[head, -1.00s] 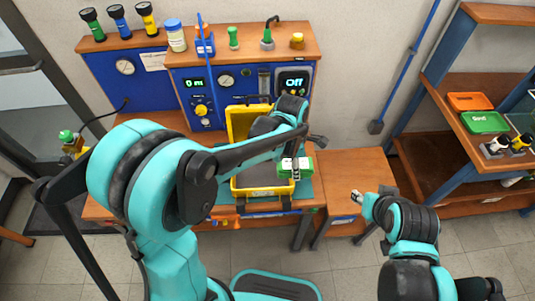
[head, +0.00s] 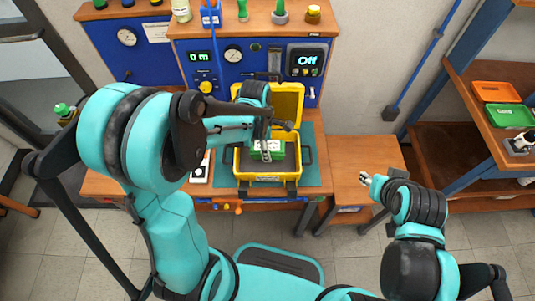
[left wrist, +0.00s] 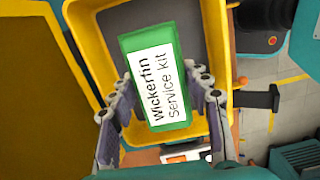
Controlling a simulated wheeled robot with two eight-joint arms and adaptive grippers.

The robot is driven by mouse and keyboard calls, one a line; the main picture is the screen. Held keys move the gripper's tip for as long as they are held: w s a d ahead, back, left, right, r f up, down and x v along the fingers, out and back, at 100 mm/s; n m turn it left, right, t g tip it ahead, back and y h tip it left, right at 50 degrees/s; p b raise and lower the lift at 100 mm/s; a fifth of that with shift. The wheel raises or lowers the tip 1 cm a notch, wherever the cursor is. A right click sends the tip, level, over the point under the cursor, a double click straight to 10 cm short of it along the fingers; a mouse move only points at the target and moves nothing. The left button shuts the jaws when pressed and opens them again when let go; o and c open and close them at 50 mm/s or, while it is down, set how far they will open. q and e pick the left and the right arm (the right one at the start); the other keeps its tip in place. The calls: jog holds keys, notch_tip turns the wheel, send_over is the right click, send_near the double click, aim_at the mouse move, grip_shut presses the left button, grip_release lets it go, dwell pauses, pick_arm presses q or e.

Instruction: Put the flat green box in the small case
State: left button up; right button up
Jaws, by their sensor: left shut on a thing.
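The flat green box (head: 268,151) has a white label reading "Wickerfin Service Kit". In the left wrist view the green box (left wrist: 158,80) sits between the two fingers of my left gripper (left wrist: 160,90). My left gripper (head: 266,150) is shut on the box and holds it over the open small yellow case (head: 241,165). The case has a dark grey floor (left wrist: 205,40), and its lid stands open at the back. I cannot tell how high the box is above the floor. My right gripper (head: 365,178) is empty, away to the right; its fingers are too small to read.
The case rests on a green mat (head: 312,140) on the wooden bench. A blue panel with gauges and an "Off" display (head: 306,60) stands behind. A lower wooden table (head: 350,155) to the right is clear. Shelves with orange (head: 496,92) and green trays (head: 510,116) stand far right.

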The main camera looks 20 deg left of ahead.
pick_arm(q)
notch_tip(320, 180, down, 4)
jog(key=shift+b, duration=0.85)
jog(key=shift+r, duration=0.1)
jog(key=o, duration=1.4)
